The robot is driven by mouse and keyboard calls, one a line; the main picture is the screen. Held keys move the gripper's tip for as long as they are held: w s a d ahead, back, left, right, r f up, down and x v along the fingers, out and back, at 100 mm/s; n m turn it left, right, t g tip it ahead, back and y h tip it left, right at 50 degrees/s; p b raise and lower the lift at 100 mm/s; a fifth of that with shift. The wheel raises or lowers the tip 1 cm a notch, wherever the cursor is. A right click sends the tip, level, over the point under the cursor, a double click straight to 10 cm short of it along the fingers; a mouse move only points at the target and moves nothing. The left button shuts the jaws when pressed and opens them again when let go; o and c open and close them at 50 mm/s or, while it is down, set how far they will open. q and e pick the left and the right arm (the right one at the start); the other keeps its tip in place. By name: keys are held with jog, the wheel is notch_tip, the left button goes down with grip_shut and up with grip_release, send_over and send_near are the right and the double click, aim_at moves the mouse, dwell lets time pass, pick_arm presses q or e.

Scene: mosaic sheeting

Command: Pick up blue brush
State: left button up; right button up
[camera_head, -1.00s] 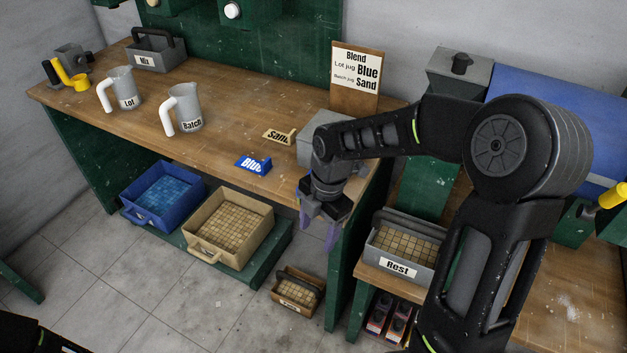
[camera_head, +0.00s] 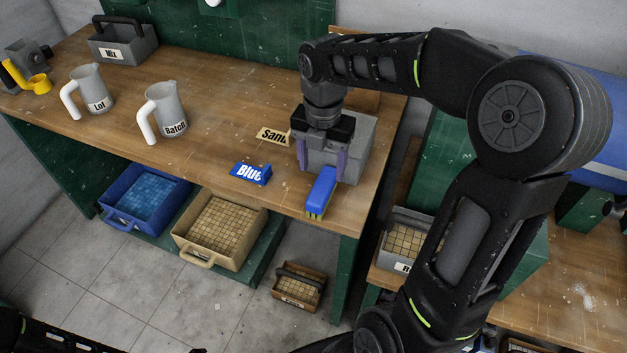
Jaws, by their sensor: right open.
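The blue brush (camera_head: 321,189) lies near the front right edge of the wooden workbench, with pale yellowish bristles at its near end. My right gripper (camera_head: 322,170) points down just behind and over the far end of the brush. Its two purple fingers are apart, one to each side, and nothing is seen between them but the grey box behind. I cannot tell whether the fingers reach down around the brush. Of my left arm only a dark part shows at the bottom left; its gripper is out of view.
A grey box (camera_head: 358,142) stands right behind my right gripper. The Blue sign (camera_head: 251,173) and Sand sign (camera_head: 272,135) lie to the left. Lot jug (camera_head: 92,88), Batch jug (camera_head: 167,109) and Mix caddy (camera_head: 124,43) stand farther left. The bench's middle is clear.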

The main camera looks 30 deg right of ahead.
aim_at(323, 184)
jog(key=shift+s+r, duration=0.1)
jog(key=shift+s, duration=0.2)
jog(key=shift+w+f, duration=0.1)
jog(key=shift+f, duration=1.3)
jog(key=shift+f, duration=0.1)
notch_tip(323, 184, down, 5)
jog(key=shift+p, duration=0.3)
jog(key=shift+c, duration=0.4)
grip_shut()
